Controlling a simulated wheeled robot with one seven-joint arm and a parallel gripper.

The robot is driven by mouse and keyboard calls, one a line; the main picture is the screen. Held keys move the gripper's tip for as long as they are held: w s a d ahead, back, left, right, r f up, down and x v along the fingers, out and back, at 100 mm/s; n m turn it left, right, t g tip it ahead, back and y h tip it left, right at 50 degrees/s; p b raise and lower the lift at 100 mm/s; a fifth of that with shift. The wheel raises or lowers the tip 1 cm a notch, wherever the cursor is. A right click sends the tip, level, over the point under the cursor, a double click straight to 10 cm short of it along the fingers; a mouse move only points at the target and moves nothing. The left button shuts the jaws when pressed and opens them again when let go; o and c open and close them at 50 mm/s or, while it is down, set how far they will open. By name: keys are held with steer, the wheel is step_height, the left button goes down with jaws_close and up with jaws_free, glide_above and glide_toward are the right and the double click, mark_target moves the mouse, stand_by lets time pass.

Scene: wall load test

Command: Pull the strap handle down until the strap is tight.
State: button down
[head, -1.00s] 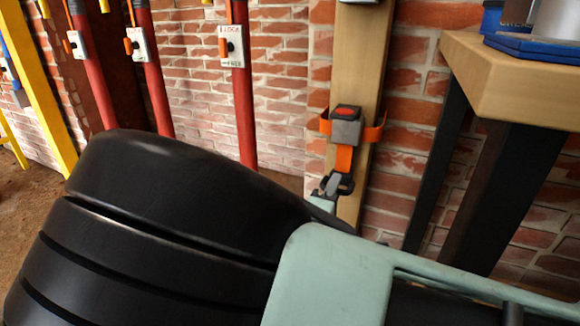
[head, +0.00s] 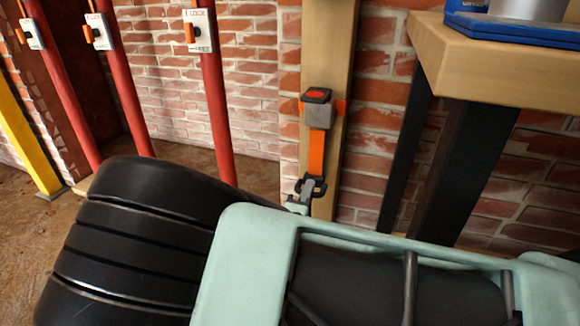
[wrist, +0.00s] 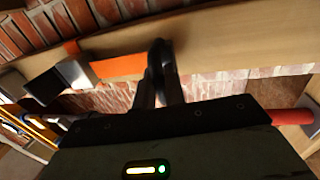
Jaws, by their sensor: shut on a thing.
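The orange strap (head: 317,152) hangs down the front of the wooden post from a grey buckle (head: 318,112) with a red button on top. It looks straight in the head view. At its lower end is the dark strap handle (head: 318,186). My gripper (head: 307,188) is at the handle, shut on it, with my arm covering much of the view below. In the wrist view the fingers (wrist: 159,80) meet on the dark handle (wrist: 160,55), and the orange strap (wrist: 118,66) runs left to the buckle (wrist: 72,77).
The wooden post (head: 332,60) stands against a brick wall. A wooden bench (head: 480,70) with dark legs and a blue tray (head: 500,30) is to the right. Red posts (head: 215,100) with lock switches (head: 197,32) and a yellow post (head: 25,140) stand left.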

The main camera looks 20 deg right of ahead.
steer(key=shift+f, duration=0.3)
steer(key=c, duration=1.5)
jaws_free()
steer(key=shift+c, duration=0.2)
steer(key=p+v, duration=0.5)
steer(key=v, duration=1.2)
steer(key=shift+s, duration=0.25)
steer(key=shift+a+r, duration=0.1)
